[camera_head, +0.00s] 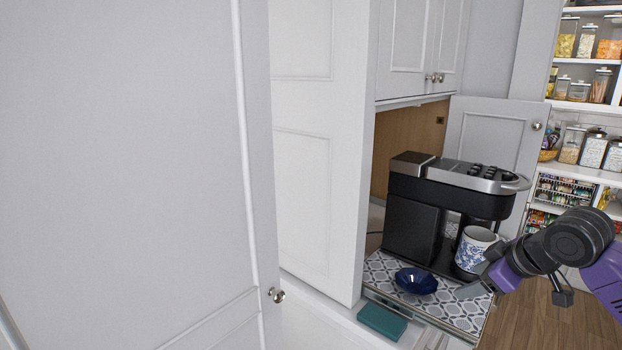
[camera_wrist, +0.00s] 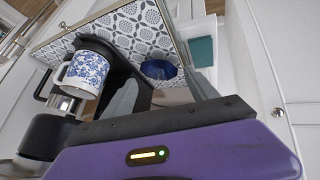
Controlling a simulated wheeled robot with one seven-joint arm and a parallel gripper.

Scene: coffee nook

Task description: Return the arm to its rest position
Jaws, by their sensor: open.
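My arm reaches in from the right in the head view. My gripper (camera_head: 474,276) is open in front of the coffee machine (camera_head: 412,222), just beside a white mug with blue flowers (camera_head: 474,246). The mug stands upright on the machine's base, under its spout. In the wrist view my gripper (camera_wrist: 163,92) shows dark fingers spread apart, with the mug (camera_wrist: 84,74) to their left, outside them. I see nothing held. I cannot tell whether a finger touches the mug.
A dark blue bowl (camera_head: 416,280) sits on the patterned shelf (camera_head: 381,270) left of my gripper. A teal box (camera_head: 382,321) lies lower, in front. An open cabinet door (camera_head: 492,137) stands behind the machine. Shelves of jars (camera_head: 587,92) are at the right. Wooden floor is below my arm.

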